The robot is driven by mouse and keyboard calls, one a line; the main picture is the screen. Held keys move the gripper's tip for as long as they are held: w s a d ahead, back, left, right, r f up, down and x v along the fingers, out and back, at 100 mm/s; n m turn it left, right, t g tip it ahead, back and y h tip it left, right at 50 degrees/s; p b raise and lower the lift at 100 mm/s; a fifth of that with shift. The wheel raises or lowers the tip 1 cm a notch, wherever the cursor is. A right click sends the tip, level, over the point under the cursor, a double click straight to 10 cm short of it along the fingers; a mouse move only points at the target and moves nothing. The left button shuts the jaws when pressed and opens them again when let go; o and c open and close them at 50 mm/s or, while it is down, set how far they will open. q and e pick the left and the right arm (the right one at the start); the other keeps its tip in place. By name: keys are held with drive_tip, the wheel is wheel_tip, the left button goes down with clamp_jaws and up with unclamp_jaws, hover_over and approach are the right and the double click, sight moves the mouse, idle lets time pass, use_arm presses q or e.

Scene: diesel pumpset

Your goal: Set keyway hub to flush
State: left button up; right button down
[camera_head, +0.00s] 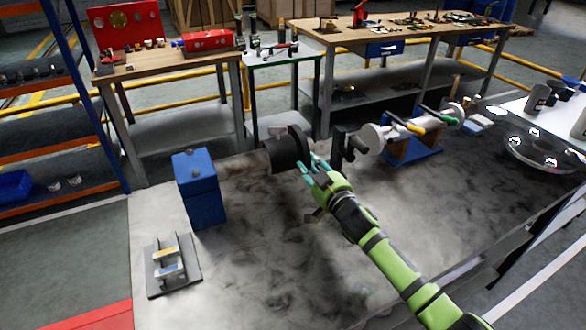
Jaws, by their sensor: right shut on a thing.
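A dark round hub (287,150), which looks like the keyway hub, is at the tips of my right gripper (309,165). The teal fingers are shut on it, and the arm comes in from the lower right. The fingers and hub overlap, so the exact contact is hidden. To the right, a grey metal shaft assembly (397,131) with a round flange rests on a blue stand (413,152). A dark bracket (345,148) stands between hub and shaft. I cannot tell whether the hub touches a shaft. My left gripper is not in view.
A blue box (199,190) and a small grey fixture (171,264) stand on the stained worktable (270,275) at left. A round plate with holes (543,148) lies at right. Benches with tools stand behind. The table's front middle is clear.

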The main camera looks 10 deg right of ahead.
drive_tip(key=d, duration=0.2)
drive_tip(key=w+d, duration=0.1)
drive_tip(key=d, duration=0.1)
drive_tip(key=shift+d+r, duration=0.1)
drive_tip(key=shift+r, duration=0.05)
drive_tip(key=c, duration=1)
unclamp_jaws()
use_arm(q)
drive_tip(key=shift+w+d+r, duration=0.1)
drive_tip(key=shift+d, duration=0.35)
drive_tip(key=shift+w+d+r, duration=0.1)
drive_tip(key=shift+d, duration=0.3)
use_arm(e)
drive_tip(key=shift+s+d, duration=0.1)
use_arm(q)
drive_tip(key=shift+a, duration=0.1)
use_arm(e)
drive_tip(key=s, duration=0.4)
drive_tip(key=s+d, duration=0.1)
drive_tip(key=s, duration=0.3)
drive_tip(key=s+d, duration=0.1)
drive_tip(key=s, duration=0.3)
drive_tip(key=shift+d, duration=0.1)
